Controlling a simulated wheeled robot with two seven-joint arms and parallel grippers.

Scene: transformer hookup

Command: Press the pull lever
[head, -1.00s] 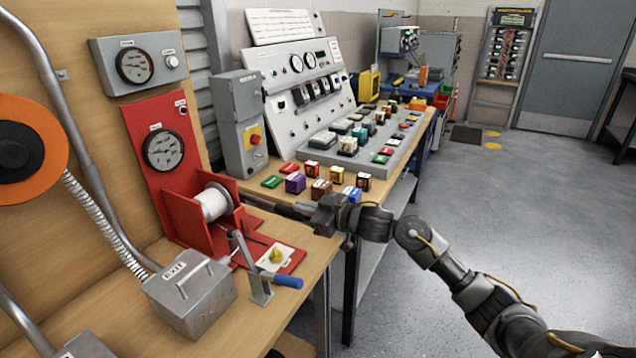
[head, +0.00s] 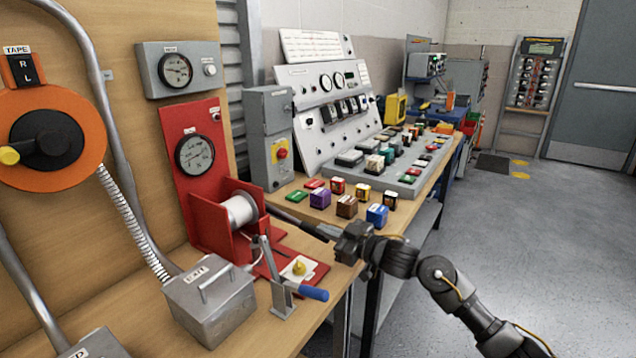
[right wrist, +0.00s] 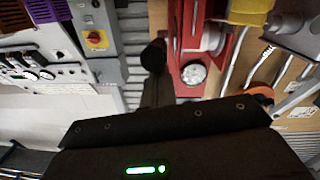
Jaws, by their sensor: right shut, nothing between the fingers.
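A metal lever with a blue grip (head: 313,292) stands on the wooden bench, at the front of the red winch base. Its grip points right and slightly down. My right gripper (head: 272,211) is shut and empty. Its dark fingers point left, above and behind the blue grip in the head view, near the white spool (head: 239,211) and apart from the grip. In the right wrist view the dark fingers (right wrist: 153,60) point towards the red winch panel. I cannot make out the blue grip in that view. My left gripper is not in view.
A grey EXIT box (head: 210,305) stands left of the lever. A red panel with a gauge (head: 195,154) rises behind the spool. Several coloured blocks (head: 347,206) lie right of the gripper, before a sloped control console (head: 325,95). Open floor lies to the right.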

